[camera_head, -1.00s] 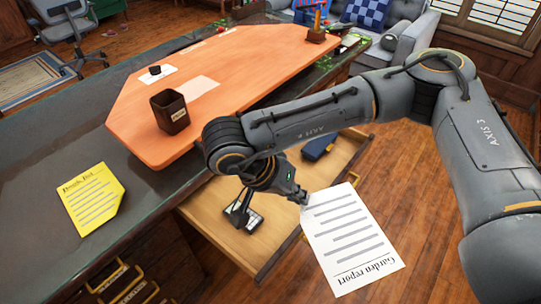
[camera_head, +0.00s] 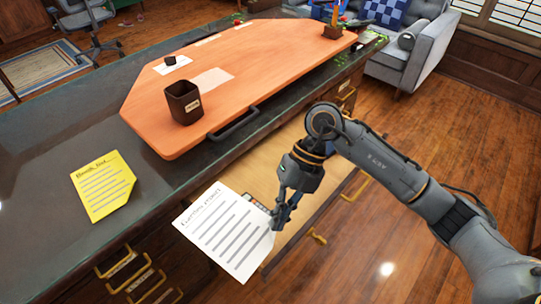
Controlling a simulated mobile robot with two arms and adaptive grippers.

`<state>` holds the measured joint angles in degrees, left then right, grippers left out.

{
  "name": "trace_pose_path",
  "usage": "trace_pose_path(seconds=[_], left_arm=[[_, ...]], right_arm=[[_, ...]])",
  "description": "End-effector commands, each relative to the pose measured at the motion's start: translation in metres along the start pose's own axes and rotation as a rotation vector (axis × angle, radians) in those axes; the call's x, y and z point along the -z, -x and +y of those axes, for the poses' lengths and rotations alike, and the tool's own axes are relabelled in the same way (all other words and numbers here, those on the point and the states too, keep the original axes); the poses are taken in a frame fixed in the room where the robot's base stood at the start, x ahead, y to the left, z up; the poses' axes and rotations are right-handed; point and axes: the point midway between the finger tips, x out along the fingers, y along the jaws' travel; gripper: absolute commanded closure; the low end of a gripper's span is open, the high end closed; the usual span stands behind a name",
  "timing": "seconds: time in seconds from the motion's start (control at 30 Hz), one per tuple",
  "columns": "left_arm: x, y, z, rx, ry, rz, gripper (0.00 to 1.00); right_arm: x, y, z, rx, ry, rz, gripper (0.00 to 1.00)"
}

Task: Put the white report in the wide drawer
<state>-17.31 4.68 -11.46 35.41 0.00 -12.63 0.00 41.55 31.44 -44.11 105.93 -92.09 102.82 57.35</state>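I cannot tell whether the sheet touches the drawer. It covers part of a small dark item lying in the drawer. My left gripper is not in view.
A dark desk (camera_head: 50,150) carries a yellow note (camera_head: 102,187) and an orange board (camera_head: 270,65) with a dark pencil cup (camera_head: 184,102). Smaller drawers (camera_head: 135,272) are below at left. A grey sofa (camera_head: 415,50) stands at the back right. Wood floor is clear at right.

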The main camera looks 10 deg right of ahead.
Motion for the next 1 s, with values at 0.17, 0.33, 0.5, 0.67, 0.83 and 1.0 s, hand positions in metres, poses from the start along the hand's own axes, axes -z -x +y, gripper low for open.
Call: trace_pose_path(seconds=[0.17, 0.33, 0.5, 0.67, 0.83, 1.0], left_arm=[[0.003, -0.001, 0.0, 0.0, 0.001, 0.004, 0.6], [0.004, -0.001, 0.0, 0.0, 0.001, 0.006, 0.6], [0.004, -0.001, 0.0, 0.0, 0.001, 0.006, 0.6], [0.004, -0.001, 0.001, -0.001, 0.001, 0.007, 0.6], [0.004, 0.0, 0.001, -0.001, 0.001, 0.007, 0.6], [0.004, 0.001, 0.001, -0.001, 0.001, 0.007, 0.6]], right_arm=[[-0.002, -0.005, -0.013, -0.179, -0.42, -0.23, 1.0], [-0.007, -0.005, -0.027, -0.32, -0.752, -0.414, 1.0], [-0.011, -0.004, -0.04, -0.406, -0.958, -0.529, 1.0], [-0.016, -0.003, -0.048, -0.438, -1.039, -0.572, 1.0], [-0.043, 0.003, -0.068, -0.441, -1.055, -0.58, 1.0], [-0.08, 0.01, -0.093, -0.442, -1.053, -0.579, 1.0]])
